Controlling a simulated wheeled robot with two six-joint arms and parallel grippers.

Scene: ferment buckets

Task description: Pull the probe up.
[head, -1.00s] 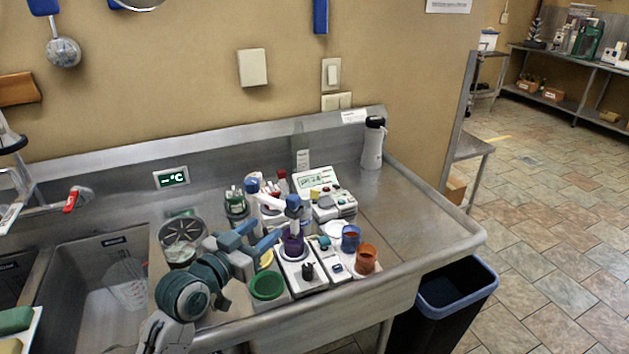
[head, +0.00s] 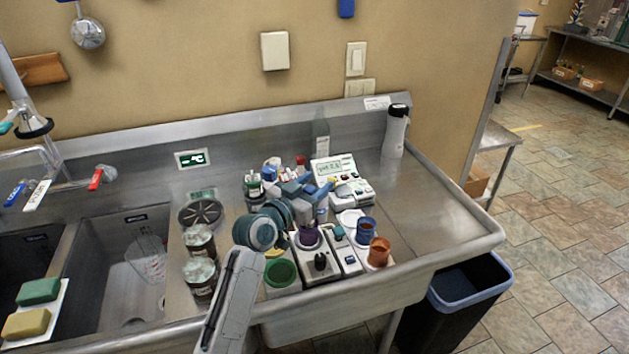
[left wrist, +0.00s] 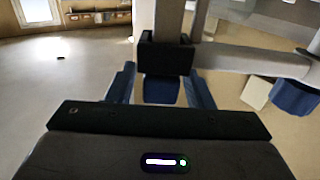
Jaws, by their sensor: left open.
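My left gripper (head: 318,190) is open in the head view, its blue fingers above the purple cup (head: 309,238) on a white stirrer. It covers most of the probe and its holder in the head view; a pale shaft (head: 321,213) shows just below the fingers. In the left wrist view, the open blue fingers (left wrist: 162,92) stand on either side of a dark and blue block (left wrist: 167,58). A pale arm (left wrist: 245,60) runs right from near it. I cannot tell whether the fingers touch the block. My right gripper is not in view.
A white meter (head: 333,170) with a lit display stands behind. Blue (head: 366,230) and orange (head: 379,252) cups stand right, and a green cup (head: 281,273) left front. Lidded jars (head: 200,278) stand by the sink (head: 118,275).

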